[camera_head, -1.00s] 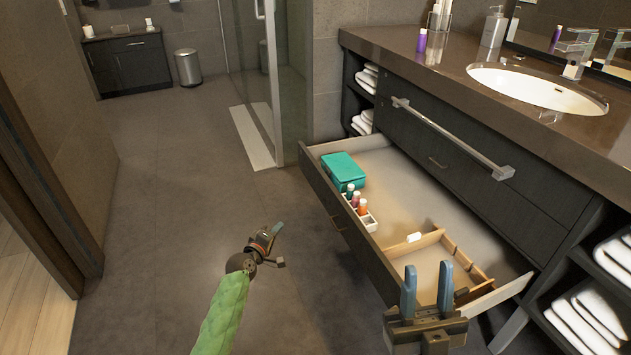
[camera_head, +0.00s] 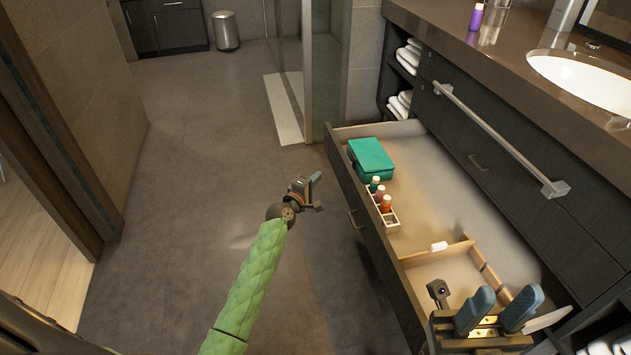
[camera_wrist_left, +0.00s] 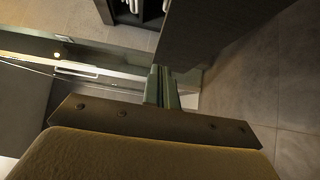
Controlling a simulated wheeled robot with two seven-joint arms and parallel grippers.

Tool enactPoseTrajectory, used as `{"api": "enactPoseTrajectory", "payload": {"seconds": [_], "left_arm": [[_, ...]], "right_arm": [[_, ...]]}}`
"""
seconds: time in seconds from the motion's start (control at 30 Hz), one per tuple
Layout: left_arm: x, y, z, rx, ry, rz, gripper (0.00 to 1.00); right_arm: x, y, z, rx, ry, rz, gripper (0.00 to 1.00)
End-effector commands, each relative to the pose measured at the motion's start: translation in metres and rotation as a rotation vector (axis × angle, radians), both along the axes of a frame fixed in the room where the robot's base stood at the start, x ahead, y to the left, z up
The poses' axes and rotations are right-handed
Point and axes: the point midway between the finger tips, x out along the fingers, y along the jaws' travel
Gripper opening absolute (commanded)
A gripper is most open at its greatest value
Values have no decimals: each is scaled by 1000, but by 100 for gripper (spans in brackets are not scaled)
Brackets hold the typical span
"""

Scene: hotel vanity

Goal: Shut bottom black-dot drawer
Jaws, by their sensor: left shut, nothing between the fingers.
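The bottom drawer (camera_head: 378,236) of the vanity is pulled well out, its dark front facing the floor at left. I see no black dot on it. My left gripper (camera_head: 314,185) is shut and empty, over the floor just left of the drawer front, with a gap between them. In the left wrist view, its closed fingers (camera_wrist_left: 162,88) point toward a dark panel. My right gripper (camera_head: 500,308) is open and empty above the near end of the drawer; it hides part of that end.
The drawer holds a teal box (camera_head: 371,158), a white rack (camera_head: 381,207) with small bottles, and a wooden divider (camera_head: 437,255). A closed drawer and a towel bar (camera_head: 490,138) are above. The floor (camera_head: 190,180) at left is clear.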

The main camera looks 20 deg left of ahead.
Motion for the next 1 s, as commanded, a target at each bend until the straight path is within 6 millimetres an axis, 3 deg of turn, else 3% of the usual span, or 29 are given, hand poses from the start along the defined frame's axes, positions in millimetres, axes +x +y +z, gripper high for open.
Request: {"api": "enactPoseTrajectory", "payload": {"seconds": [0.43, 0.7, 1.0], "left_arm": [[69, -14, 0, -1, -1, -1, 0], [84, -40, 0, 0, 0, 0, 0], [88, -46, 0, 1, 1, 0, 0]], "right_arm": [[1, 3, -7, 14, -6, 26, 36], [1, 5, -7, 18, -4, 36, 36], [1, 5, -7, 20, -4, 38, 36]]}}
